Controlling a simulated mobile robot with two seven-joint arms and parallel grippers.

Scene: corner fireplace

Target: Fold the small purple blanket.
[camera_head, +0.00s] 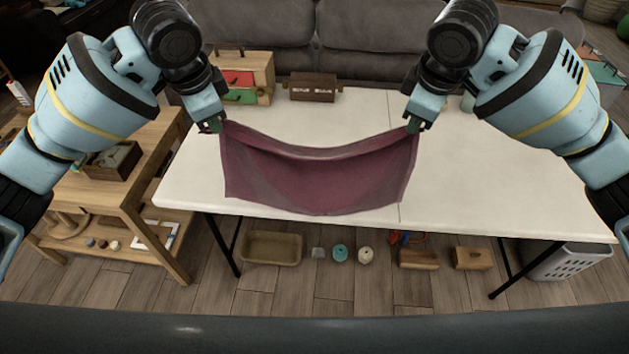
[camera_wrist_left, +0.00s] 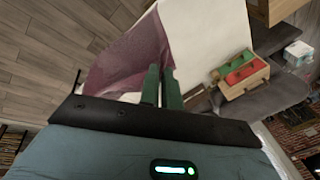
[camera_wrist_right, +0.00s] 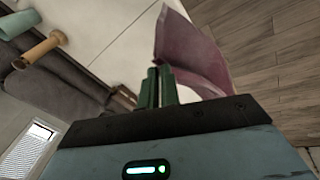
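The purple blanket (camera_head: 318,182) hangs between my two grippers. Its top edge sags in the middle, and its lower edge is at the front part of the white table. I cannot tell how much of it touches the tabletop. My left gripper (camera_head: 213,124) is shut on the blanket's upper left corner. The blanket also shows beside the shut fingers in the left wrist view (camera_wrist_left: 125,58). My right gripper (camera_head: 415,122) is shut on the upper right corner. In the right wrist view the blanket (camera_wrist_right: 190,50) spreads out beyond the fingers.
A grey sofa (camera_head: 370,50) is behind. A wooden side table (camera_head: 115,185) stands at left.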

